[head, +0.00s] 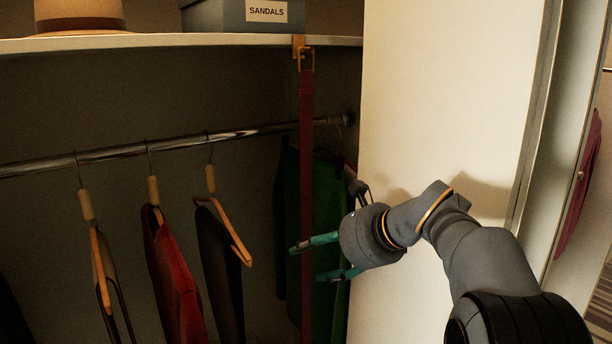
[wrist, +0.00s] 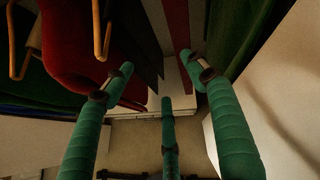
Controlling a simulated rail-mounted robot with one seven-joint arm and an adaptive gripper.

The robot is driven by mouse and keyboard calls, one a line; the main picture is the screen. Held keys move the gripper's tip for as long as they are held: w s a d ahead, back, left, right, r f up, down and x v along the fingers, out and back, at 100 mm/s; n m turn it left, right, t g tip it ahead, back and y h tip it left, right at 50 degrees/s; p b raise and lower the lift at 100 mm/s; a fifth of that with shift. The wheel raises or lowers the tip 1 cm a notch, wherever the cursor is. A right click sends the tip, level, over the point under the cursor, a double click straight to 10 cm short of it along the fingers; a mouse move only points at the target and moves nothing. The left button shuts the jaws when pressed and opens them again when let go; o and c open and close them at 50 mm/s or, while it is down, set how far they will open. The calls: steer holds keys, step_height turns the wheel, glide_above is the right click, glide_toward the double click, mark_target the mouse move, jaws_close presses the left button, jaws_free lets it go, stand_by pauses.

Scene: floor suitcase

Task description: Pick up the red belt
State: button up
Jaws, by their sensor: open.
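The red belt (head: 307,130) hangs straight down from a brass-coloured buckle and hook (head: 303,55) at the shelf edge. In the wrist view the belt (wrist: 177,22) shows as a red strip near the top, partly hidden by the right-hand finger. My gripper (head: 306,262) has green fingers, spread apart and empty. In the head view the upper fingertip crosses in front of the belt; I cannot tell whether it touches. In the wrist view the fingers (wrist: 158,72) stand apart with nothing held between them.
Left of the belt, a red garment (head: 172,275) and a dark one (head: 218,270) hang from a metal rail (head: 110,151). A green garment (head: 328,215) hangs right behind the belt. A white panel (head: 440,90) stands close behind my arm. A sandals box (head: 238,14) sits on the shelf (head: 150,41).

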mark_target(304, 117)
step_height(304, 117, up, 28)
steer(key=d+m+t+p, duration=0.25)
steer(key=m+p, duration=0.35)
steer(key=p, duration=0.8)
steer(key=shift+m+t, duration=0.3)
steer(key=shift+t, duration=0.15)
steer(key=x, duration=0.3)
steer(key=r+p+x, duration=0.1)
steer(key=x, duration=0.1)
steer(key=shift+w+a, duration=0.25)
steer(key=shift+a, duration=0.15)
steer(key=shift+w+a+f+p, duration=0.1)
steer(key=shift+w+a+p, duration=0.2)
steer(key=shift+w+p, duration=0.2)
steer(key=shift+y, duration=0.3)
steer(key=p+x, duration=0.1)
steer(key=x, duration=0.3)
steer(key=shift+w, duration=0.2)
steer(key=shift+d, duration=0.1)
steer(key=shift+s, duration=0.1)
jaws_close()
